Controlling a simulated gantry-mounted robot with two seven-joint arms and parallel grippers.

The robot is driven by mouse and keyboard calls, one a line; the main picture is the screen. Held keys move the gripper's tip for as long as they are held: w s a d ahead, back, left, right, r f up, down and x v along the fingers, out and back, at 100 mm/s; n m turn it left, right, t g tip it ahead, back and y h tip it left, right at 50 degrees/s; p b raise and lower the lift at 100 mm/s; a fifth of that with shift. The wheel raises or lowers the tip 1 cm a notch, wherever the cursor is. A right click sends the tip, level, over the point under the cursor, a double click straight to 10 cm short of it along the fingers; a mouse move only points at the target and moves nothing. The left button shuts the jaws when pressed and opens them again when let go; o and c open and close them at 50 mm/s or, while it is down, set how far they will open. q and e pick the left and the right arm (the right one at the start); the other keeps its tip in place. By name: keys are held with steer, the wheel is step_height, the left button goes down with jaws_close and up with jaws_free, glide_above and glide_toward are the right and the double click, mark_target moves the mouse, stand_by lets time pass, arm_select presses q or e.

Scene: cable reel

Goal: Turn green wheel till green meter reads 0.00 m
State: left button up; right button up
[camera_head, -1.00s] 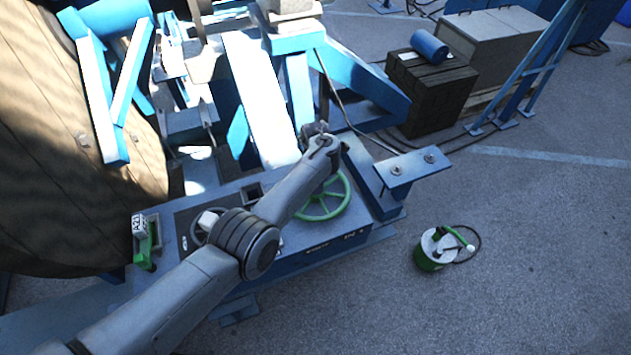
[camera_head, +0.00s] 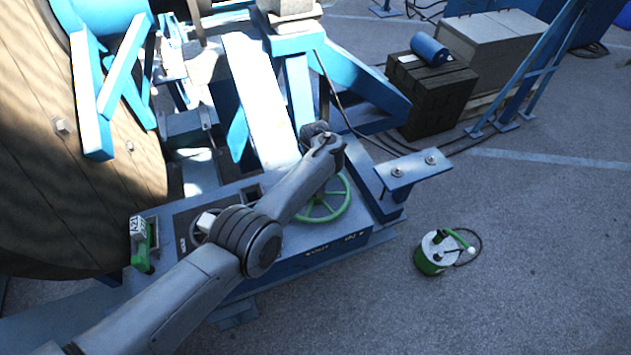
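The green wheel (camera_head: 341,207), a spoked ring, sits on the blue machine's control panel. My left arm crosses in front of it and hides its left and upper parts. The arm's last visible joint is just above the wheel; my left gripper is hidden behind the arm, so its contact with the wheel cannot be seen. A small green device (camera_head: 141,257) with a white marked block on top stands at the panel's left end. It may be the green meter; I cannot read a value on it. My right gripper is out of view.
A large brown reel (camera_head: 70,190) with blue bars (camera_head: 95,105) fills the left side. A green canister (camera_head: 431,261) with a cable stands on the ground at right. A dark crate (camera_head: 432,95) and grey boxes (camera_head: 492,45) stand behind. The ground at lower right is clear.

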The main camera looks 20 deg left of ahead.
arm_select(q)
steer(key=shift+o, duration=0.8)
step_height(320, 180, up, 11)
steer(key=p, duration=0.1)
steer(key=shift+p, duration=0.35)
steer(key=shift+f, duration=0.1)
steer(key=shift+s, duration=0.1)
